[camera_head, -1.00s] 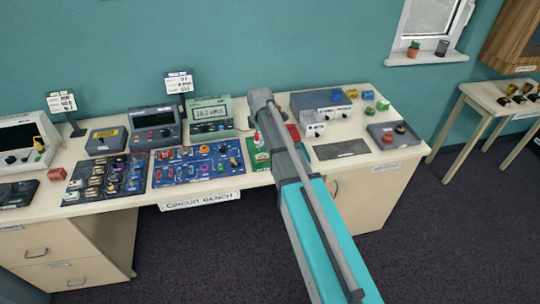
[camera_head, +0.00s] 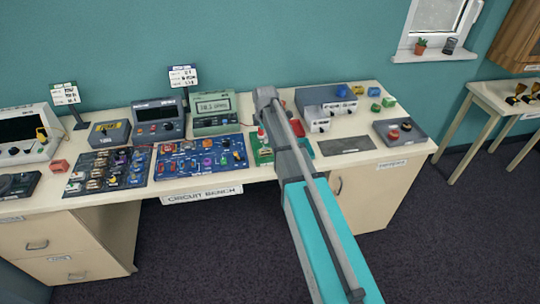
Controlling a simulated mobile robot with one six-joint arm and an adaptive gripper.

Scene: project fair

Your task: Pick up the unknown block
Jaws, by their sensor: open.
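I cannot tell which block is the unknown one; the labels are too small to read. Small blocks stand on the bench (camera_head: 372,166): a green block (camera_head: 389,101), a yellow block (camera_head: 357,90) and a blue block (camera_head: 342,91) at the back right, and a red-orange block (camera_head: 59,167) at the left. A dark tray (camera_head: 74,186) holds several small blocks, and a blue board (camera_head: 170,174) carries several coloured parts. My grey and turquoise arm reaches over the bench from the lower right. My gripper does not show, and the arm hides part of the green board (camera_head: 262,155).
Meters, including a green one (camera_head: 213,115), and a monitor (camera_head: 25,135) line the back. A grey box (camera_head: 318,95) and a grey tray with red buttons (camera_head: 401,142) stand at the right. A dark mat (camera_head: 346,146) is bare. A side table (camera_head: 490,96) stands farther right.

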